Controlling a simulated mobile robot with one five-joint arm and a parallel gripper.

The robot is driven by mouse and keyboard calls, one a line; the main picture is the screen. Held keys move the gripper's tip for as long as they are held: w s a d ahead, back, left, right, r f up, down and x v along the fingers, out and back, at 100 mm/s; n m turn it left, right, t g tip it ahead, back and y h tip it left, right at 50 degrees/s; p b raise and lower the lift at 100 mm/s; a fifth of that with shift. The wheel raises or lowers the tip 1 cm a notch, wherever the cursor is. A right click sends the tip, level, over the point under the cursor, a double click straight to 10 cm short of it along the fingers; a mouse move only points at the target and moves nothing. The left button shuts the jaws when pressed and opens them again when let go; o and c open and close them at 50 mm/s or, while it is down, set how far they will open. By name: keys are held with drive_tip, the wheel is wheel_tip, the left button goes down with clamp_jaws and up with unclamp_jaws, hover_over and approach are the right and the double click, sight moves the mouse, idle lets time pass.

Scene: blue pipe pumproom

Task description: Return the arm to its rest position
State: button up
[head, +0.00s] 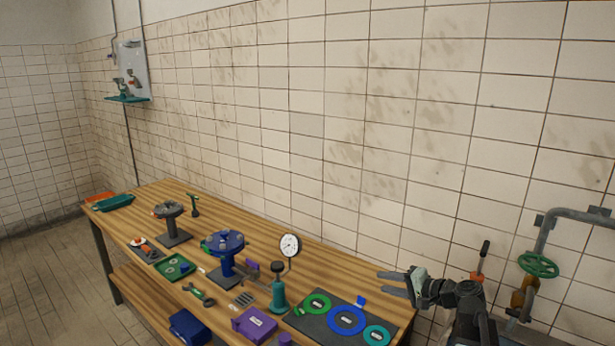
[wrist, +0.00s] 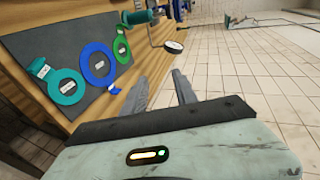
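My gripper (head: 394,283) is at the right end of the wooden workbench (head: 152,199) in the head view, raised above the bench's edge. Its two grey fingers point left and stand apart, with nothing between them.
Near my gripper are a dark mat (head: 318,325) with green, blue and teal rings, and a dial gauge (head: 290,245) on a green stand. A green valve wheel (head: 538,265) on grey pipes is to the right. Tiled wall lies behind.

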drive_tip(key=s+a+f+n+g+h, duration=0.2)
drive_tip(key=s+a+f+n+g, duration=0.3)
drive_tip(key=a, duration=0.5)
drive_tip(key=s+a+f+n+g+h, duration=0.1)
drive_tip(key=s+a+f+n+g, duration=0.15)
drive_tip(key=s+a+f, duration=0.4)
drive_tip(key=s+d+f+n+g+h, duration=0.1)
drive_tip(key=s+d+f+g+h, duration=0.2)
drive_tip(key=s+d+f+h, duration=0.1)
drive_tip(key=s+d+h, duration=0.1)
drive_tip(key=d+h, duration=0.1)
drive_tip(key=shift+s+d, duration=0.25)
drive_tip(key=shift+d, duration=0.1)
